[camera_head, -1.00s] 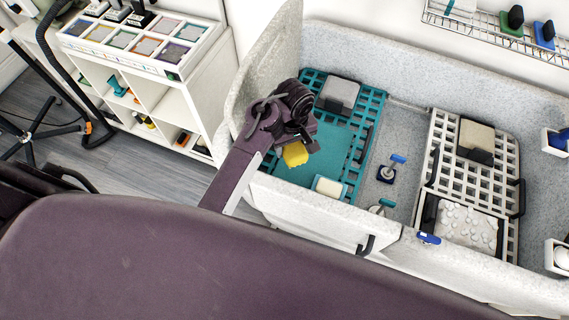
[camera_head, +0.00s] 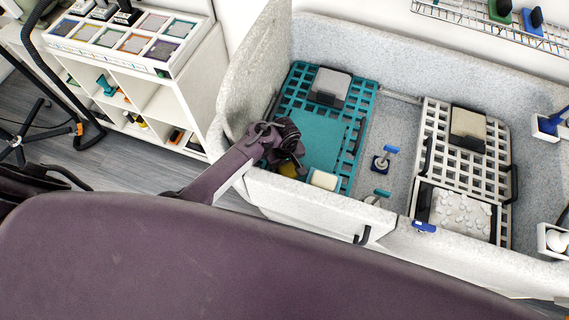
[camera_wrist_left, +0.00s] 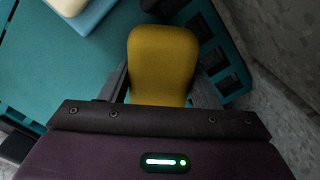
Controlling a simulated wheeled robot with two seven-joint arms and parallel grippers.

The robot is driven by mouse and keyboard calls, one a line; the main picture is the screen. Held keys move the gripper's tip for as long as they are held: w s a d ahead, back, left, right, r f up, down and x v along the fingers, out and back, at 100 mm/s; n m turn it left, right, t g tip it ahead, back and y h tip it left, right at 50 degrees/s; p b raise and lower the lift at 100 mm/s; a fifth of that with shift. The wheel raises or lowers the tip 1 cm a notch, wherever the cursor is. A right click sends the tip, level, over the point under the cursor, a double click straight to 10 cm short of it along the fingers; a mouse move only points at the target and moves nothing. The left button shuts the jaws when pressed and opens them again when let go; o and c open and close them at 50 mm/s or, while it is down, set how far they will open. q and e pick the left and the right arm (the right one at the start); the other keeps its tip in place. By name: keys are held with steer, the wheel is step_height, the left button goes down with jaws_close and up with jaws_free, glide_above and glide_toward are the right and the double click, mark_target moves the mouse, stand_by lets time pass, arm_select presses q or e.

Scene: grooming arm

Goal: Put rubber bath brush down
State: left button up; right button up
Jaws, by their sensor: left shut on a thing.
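The rubber bath brush shows as a yellow block (camera_wrist_left: 163,62) in the left wrist view. In the head view only a small yellow part (camera_head: 287,170) of it shows below my gripper. My left gripper (camera_head: 290,158) is shut on it, low over the near left part of the teal grid mat (camera_head: 357,128) in the tub. I cannot tell whether the brush touches the mat. My right gripper is not in view.
A cream block on a light blue base (camera_head: 323,180) lies just right of the brush. A grey block (camera_head: 329,86) sits at the mat's far end. The tub's near wall (camera_head: 300,205) is close to my arm. A white grid rack (camera_head: 437,150) stands to the right.

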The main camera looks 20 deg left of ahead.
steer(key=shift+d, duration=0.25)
arm_select(q)
steer(key=shift+f, duration=0.1)
steer(key=o, duration=0.9)
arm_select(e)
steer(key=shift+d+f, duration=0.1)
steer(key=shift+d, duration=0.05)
arm_select(q)
steer(key=shift+d+r, duration=0.1)
steer(key=shift+r, duration=0.25)
step_height(320, 180, up, 12)
steer(key=shift+f, duration=0.2)
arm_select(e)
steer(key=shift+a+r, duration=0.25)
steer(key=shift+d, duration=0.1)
